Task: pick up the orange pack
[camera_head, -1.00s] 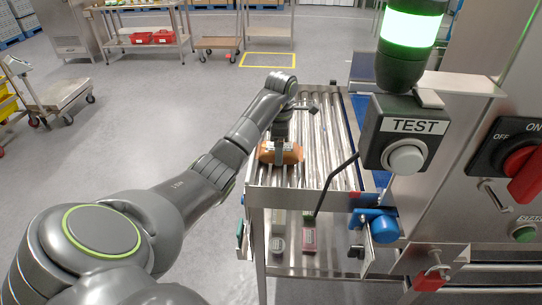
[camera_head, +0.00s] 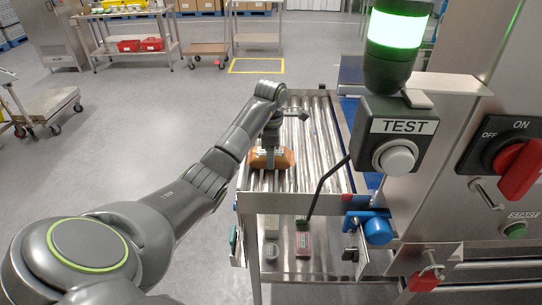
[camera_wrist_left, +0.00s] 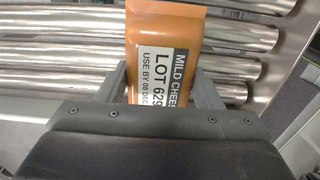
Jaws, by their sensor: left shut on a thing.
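The orange pack (camera_head: 283,158) is on or just above the roller conveyor (camera_head: 318,125) in the head view; I cannot tell whether it touches the rollers. My left gripper (camera_head: 271,155) comes down on it from above and is shut on it. In the left wrist view, the orange pack (camera_wrist_left: 213,35) stands between the two fingers of my left gripper (camera_wrist_left: 165,88). Its white label reads "MILD CHEES", "LOT 629" and a use-by date. The gripper body hides its lower part. My right gripper is not in view.
A lower shelf under the conveyor holds a red-and-white pack (camera_head: 303,243) and other small items. A black bent rod (camera_head: 325,185) stands by the conveyor's right side. A machine panel with a TEST box (camera_head: 395,140) and red switch (camera_head: 520,170) fills the right.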

